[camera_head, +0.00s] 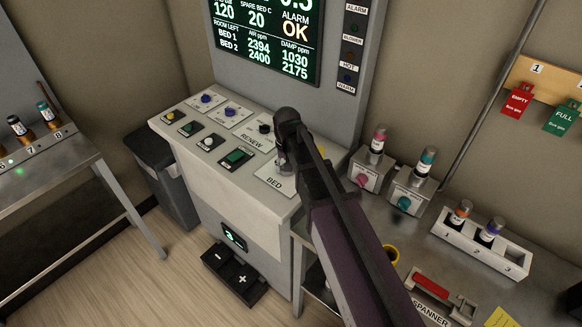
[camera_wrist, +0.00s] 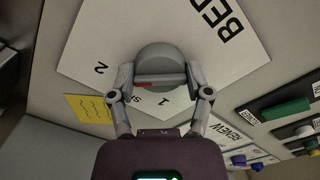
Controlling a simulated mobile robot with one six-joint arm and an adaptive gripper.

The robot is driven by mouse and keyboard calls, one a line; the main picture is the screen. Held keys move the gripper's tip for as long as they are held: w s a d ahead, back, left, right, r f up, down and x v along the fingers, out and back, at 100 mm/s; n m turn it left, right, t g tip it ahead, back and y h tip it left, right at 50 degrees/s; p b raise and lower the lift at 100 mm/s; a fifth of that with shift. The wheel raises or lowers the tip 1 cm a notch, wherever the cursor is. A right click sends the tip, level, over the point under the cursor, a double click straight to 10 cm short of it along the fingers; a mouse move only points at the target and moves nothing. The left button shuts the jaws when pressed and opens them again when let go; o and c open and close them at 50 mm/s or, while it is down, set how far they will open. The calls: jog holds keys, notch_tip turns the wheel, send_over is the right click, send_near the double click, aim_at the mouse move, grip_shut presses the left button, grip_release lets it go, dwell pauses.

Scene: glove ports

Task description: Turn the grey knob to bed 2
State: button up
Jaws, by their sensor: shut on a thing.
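The grey knob (camera_wrist: 161,62) is round with a raised bar across it, seen close up in the wrist view. It sits on a white plate (camera_wrist: 95,35) lettered BED, with a 2 to the knob's left and a 1 below it. A red mark shows on the left part of the bar, on the side of the 2. My gripper (camera_wrist: 160,82) is shut on the knob, one finger on each side. In the head view my gripper (camera_head: 283,160) is over the BED plate (camera_head: 273,182) and hides most of the knob. Another label beside the 1 is partly hidden.
The console top (camera_head: 178,151) carries other knobs and buttons close by, including a green button (camera_head: 236,157) and the black RENEW knob (camera_head: 265,128). A screen (camera_head: 266,40) stands behind. Vial holders (camera_head: 368,172) are on the bench to the right.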

jog(key=shift+w+a, duration=0.1)
jog(key=shift+w, duration=0.1)
jog(key=o, duration=1.2)
jog(key=shift+c, duration=0.2)
jog(key=shift+s, duration=0.1)
